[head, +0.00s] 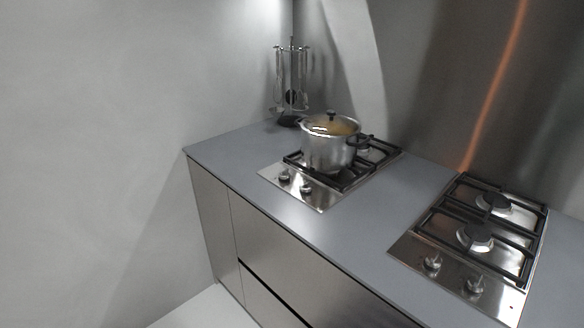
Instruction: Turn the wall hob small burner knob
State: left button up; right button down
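Two steel hobs are set in the grey counter. The far hob (317,197) has two knobs at its front, a left knob (284,175) and a right knob (306,185). The near hob (403,251) at the right also has two knobs, a left knob (432,263) and a right knob (474,285). Two burners (474,237) (494,203) show on the near hob under black grates. I cannot tell which hob is the wall hob or which knob serves the small burner. Neither of my grippers is in view.
A lidded steel pot (325,152) stands on the far hob's grate. A utensil rack (291,85) stands at the counter's back corner. The counter (372,218) is bare between the hobs. Drawers (285,268) lie below, and a plain wall (110,130) is at left.

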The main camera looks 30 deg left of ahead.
aim_at(283, 174)
jog(key=i+j+z, duration=0.1)
jog(key=j+z, duration=0.3)
jog(key=j, duration=0.7)
jog(key=j+z, duration=0.4)
jog(key=j, duration=0.7)
